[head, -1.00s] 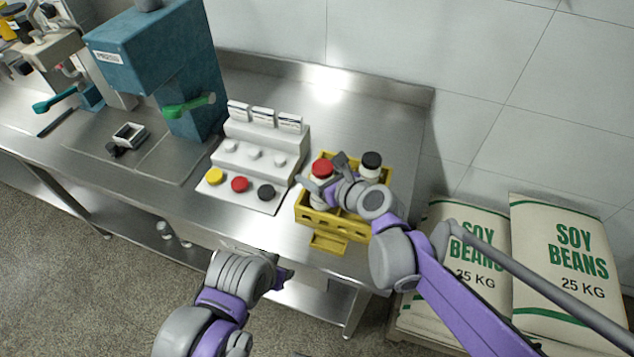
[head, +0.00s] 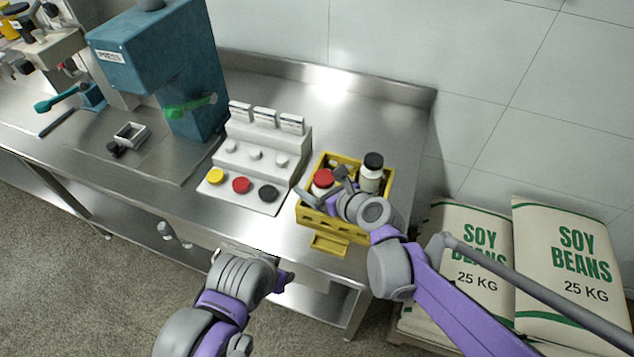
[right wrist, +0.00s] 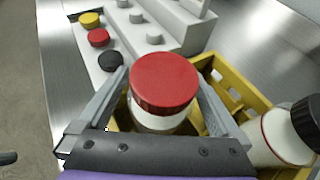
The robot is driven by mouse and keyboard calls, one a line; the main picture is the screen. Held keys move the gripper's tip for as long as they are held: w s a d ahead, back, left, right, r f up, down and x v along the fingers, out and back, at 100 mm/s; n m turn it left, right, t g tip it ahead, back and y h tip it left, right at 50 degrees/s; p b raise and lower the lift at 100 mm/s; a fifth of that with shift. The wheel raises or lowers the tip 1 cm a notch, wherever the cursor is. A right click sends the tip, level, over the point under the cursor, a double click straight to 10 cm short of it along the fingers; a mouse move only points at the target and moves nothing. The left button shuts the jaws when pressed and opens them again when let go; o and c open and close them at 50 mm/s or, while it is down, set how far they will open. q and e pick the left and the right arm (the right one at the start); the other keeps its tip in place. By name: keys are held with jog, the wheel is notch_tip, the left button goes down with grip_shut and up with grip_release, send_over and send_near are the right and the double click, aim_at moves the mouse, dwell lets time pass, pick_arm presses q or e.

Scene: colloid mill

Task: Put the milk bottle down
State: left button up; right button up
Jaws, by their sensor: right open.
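The white bottle with a red lid (head: 323,180) stands in the left part of the yellow crate (head: 333,224). My right gripper (head: 326,188) is open around it. In the right wrist view the red lid (right wrist: 164,82) lies between the two spread fingers, one on each side. The bottle's lower body is hidden by the lid, the gripper and the crate wall. A second white bottle with a black lid (head: 371,174) stands in the right part of the crate, apart from the fingers. My left gripper (head: 283,279) is low, in front of the table edge; its fingers are not clear.
A white stepped stand (head: 262,150) with yellow, red and black lids in front is left of the crate. A teal press (head: 165,60) stands further left. Bean sacks (head: 565,265) are at the right. The steel table (head: 372,115) behind the crate is clear.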

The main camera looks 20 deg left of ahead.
jog(key=shift+r, duration=0.2)
jog(key=v, duration=1.2)
jog(key=shift+p, duration=0.45)
jog(key=s+d+f+n+h, duration=0.3)
jog(key=s+d+n, duration=0.2)
jog(key=d+n, duration=0.3)
jog(key=s+d+f+n+g+h, duration=0.1)
jog(key=s+d+f+n+h, duration=0.2)
jog(key=d+n, duration=0.5)
jog(key=s+d+f+n+g+h, duration=0.1)
jog(key=s+d+f+n+h, duration=0.2)
jog(key=s+d+n, duration=0.4)
jog(key=shift+d+f+n+h, duration=0.25)
jog(key=shift+d+n+h, duration=0.45)
jog(key=shift+d+n, duration=0.4)
